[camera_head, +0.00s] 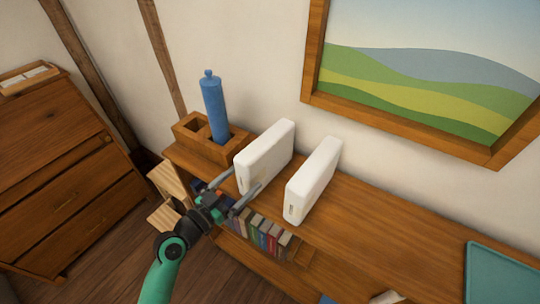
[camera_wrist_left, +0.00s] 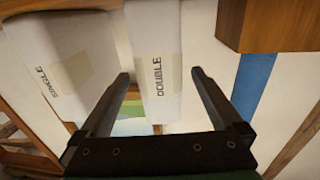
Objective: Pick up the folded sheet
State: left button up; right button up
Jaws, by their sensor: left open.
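Two white folded sheets stand upright on edge on the wooden shelf top. The left one (camera_head: 265,155) is nearer the blue bottle; the right one (camera_head: 314,180) stands a short gap away. In the left wrist view, the sheet labelled DOUBLE (camera_wrist_left: 156,45) lies between the fingers, and the one labelled SINGLE (camera_wrist_left: 70,60) is to its left. My left gripper (camera_head: 241,183) is open at the near end of the left sheet, one finger towards each side. I cannot tell whether the fingers touch it. My right gripper is out of view.
A wooden box (camera_head: 184,129) holding a blue bottle (camera_head: 213,108) stands left of the sheets. Books (camera_head: 263,238) fill a shelf below. A teal tray (camera_head: 500,272) lies at the right. A framed picture (camera_head: 430,85) hangs behind.

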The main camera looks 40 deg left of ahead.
aim_at(260, 163)
pick_arm(q)
jog(key=w, duration=0.8)
jog(key=shift+w+a+p, duration=0.1)
jog(key=shift+w+p, duration=0.1)
jog(key=shift+p, duration=0.15)
grip_shut()
